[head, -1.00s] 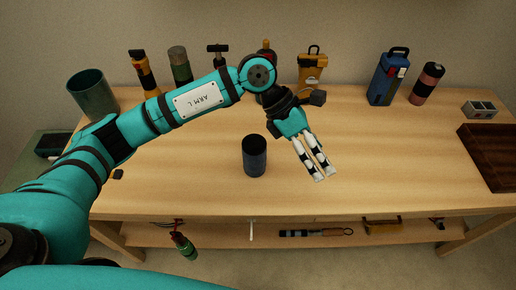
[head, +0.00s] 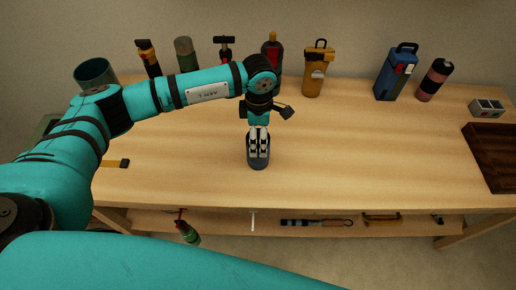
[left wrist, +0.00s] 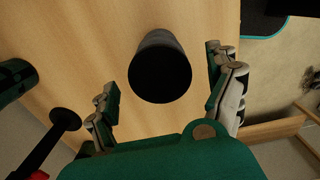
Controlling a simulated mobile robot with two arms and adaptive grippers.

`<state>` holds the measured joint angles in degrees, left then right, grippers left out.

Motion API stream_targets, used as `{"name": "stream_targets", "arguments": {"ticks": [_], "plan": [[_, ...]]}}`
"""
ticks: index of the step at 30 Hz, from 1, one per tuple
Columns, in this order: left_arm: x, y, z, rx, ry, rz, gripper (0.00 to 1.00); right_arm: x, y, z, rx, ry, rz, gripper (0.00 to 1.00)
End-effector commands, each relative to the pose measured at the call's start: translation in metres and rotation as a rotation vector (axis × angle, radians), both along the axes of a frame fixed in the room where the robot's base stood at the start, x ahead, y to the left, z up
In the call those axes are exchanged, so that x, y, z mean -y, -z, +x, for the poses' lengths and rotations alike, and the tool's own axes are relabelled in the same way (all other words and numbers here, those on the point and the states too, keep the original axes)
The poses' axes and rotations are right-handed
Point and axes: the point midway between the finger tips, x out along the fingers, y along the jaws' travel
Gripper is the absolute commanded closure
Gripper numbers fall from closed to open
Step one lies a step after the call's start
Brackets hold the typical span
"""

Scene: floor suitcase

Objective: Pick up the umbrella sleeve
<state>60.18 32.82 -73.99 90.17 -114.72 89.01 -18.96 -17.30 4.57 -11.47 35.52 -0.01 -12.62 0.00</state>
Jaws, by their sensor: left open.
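The umbrella sleeve looks to be the dark upright cylinder (head: 258,164) on the middle of the workbench, near its front edge. My left gripper (head: 258,143) is in front of it in the head view and hides most of it. In the left wrist view the sleeve (left wrist: 160,75) shows its round black end between the spread fingers of my left gripper (left wrist: 163,88). The gripper is open, with a visible gap on each side of the sleeve. I cannot tell how far the fingers reach along it. My right gripper is not in view.
Along the back of the workbench (head: 350,160) stand several bottles and tools, including a hammer (head: 224,50), a yellow container (head: 315,75) and a blue case (head: 395,75). A dark wooden tray (head: 495,150) is at the right. The bench right of the gripper is clear.

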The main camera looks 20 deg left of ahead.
Motion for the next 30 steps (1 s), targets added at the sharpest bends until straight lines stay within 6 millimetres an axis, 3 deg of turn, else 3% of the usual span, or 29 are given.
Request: {"name": "stream_targets", "arguments": {"ticks": [8,16,24,30], "plan": [[0.000,0.020,-0.001,-0.002,0.001,0.000,0.11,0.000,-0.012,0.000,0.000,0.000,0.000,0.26],[-0.001,0.058,0.000,-0.002,0.000,-0.002,0.11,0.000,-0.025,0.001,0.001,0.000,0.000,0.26],[-0.001,0.062,0.000,0.001,0.002,-0.002,0.11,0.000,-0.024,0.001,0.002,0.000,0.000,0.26],[-0.002,0.061,0.000,0.001,0.001,-0.002,0.37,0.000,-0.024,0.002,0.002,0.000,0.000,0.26]]}}
